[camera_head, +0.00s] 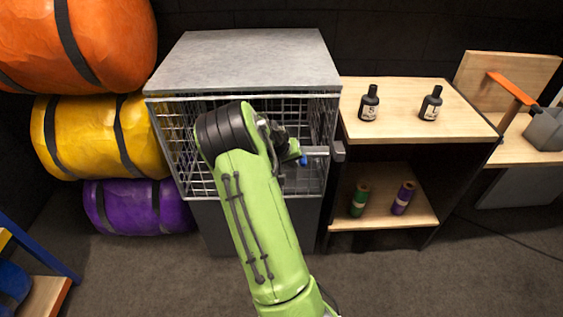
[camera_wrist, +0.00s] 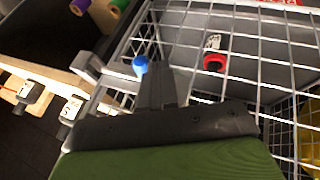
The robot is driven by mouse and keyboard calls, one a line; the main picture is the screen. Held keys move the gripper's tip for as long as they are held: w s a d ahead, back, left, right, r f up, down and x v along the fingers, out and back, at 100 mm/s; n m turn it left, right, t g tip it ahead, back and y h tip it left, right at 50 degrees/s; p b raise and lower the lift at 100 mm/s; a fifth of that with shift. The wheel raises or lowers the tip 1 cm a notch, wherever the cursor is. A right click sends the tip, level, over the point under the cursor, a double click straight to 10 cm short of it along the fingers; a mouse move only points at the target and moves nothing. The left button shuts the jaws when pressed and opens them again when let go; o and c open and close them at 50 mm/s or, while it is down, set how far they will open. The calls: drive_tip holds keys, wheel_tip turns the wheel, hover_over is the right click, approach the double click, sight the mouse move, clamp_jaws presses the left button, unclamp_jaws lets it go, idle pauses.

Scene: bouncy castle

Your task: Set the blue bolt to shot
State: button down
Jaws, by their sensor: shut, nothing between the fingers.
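The blue bolt's round blue knob (camera_head: 303,160) shows at the right side of the wire cage door, beside a grey bar that runs to the right-hand frame. In the wrist view the blue knob (camera_wrist: 140,66) is just left of my fingertips, close to them or touching; I cannot tell which. My gripper (camera_wrist: 160,72) is shut and empty, in front of the cage mesh. In the head view my gripper (camera_head: 292,150) is partly hidden behind my arm. A grey bracket (camera_head: 338,151) sits on the cage's right edge; how far the bolt reaches into it is unclear.
The wire cage (camera_head: 186,150) has a grey top. A red round object (camera_wrist: 213,62) shows behind the mesh. A wooden shelf (camera_head: 400,95) with two black bottles (camera_head: 369,103) (camera_head: 431,103) stands to the right. Colored rolls (camera_head: 100,135) are stacked left.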

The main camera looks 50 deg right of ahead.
drive_tip(key=shift+s+d, duration=0.1)
drive_tip(key=shift+d, duration=0.05)
drive_tip(key=s+d+b, duration=0.1)
drive_tip(key=s+d, duration=0.2)
drive_tip(key=s, duration=0.1)
drive_tip(key=shift+d, duration=0.15)
idle(0.4)
